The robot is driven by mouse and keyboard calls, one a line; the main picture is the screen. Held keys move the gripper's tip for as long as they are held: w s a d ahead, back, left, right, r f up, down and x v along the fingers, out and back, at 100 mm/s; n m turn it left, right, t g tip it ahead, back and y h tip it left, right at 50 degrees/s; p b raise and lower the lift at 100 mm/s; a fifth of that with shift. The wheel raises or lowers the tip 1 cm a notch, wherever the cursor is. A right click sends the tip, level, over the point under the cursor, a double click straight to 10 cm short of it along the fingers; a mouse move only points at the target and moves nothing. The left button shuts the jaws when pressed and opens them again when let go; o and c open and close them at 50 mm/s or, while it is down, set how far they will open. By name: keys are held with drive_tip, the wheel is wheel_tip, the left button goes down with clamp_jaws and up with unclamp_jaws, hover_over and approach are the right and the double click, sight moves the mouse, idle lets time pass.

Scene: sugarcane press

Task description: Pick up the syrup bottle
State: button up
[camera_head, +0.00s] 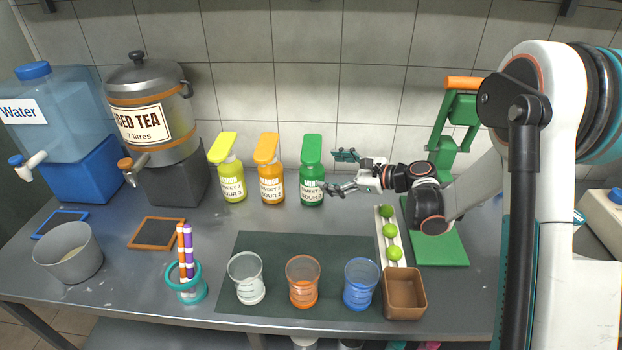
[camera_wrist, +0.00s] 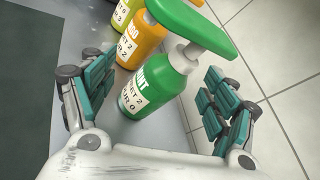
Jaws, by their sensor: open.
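Three syrup pump bottles stand in a row by the back wall: a yellow one (camera_head: 231,181), an orange one (camera_head: 270,182) and a green one (camera_head: 312,184) on the right. My gripper (camera_head: 339,172) is open and empty, just right of the green bottle, with its fingers pointing at it. In the wrist view the green bottle (camera_wrist: 154,90) stands upright between and beyond the spread fingers of my gripper (camera_wrist: 155,98), with no visible contact. Its green pump head (camera_wrist: 193,27) faces up. The orange bottle (camera_wrist: 146,44) and part of the yellow bottle (camera_wrist: 124,15) show behind it.
Several limes (camera_head: 391,231) sit in a white holder right of the dark mat (camera_head: 262,245). Three cups, white (camera_head: 247,280), orange (camera_head: 303,283) and blue (camera_head: 360,284), stand on the mat. A green press (camera_head: 452,130) is behind my arm. The tiled wall is close behind the bottles.

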sight(323, 180)
drive_tip(key=w+f+m+y, duration=0.1)
drive_tip(key=f, duration=0.1)
drive_tip(key=w+d+f+m+t+y, duration=0.1)
drive_tip(key=f+m, duration=0.1)
drive_tip(key=f, duration=0.1)
drive_tip(key=d+f+m+y, duration=0.1)
drive_tip(key=f, duration=0.1)
drive_tip(key=shift+w+f+m, duration=0.2)
drive_tip(key=shift+w+m, duration=0.1)
drive_tip(key=shift+w, duration=0.1)
drive_tip(key=b+x, duration=0.2)
drive_tip(key=x, duration=0.5)
drive_tip(key=shift+w+a, duration=0.2)
drive_tip(key=shift+a, duration=0.1)
drive_tip(key=shift+w+r+b+x, duration=0.15)
drive_tip(key=shift+b+x, duration=0.55)
drive_tip(key=shift+x, duration=0.75)
drive_tip(key=shift+w+r+b+x, duration=0.1)
drive_tip(key=shift+b+x, duration=0.6)
drive_tip(key=shift+x, duration=0.75)
drive_tip(key=shift+d, duration=0.15)
drive_tip(key=shift+s, duration=0.1)
clamp_jaws()
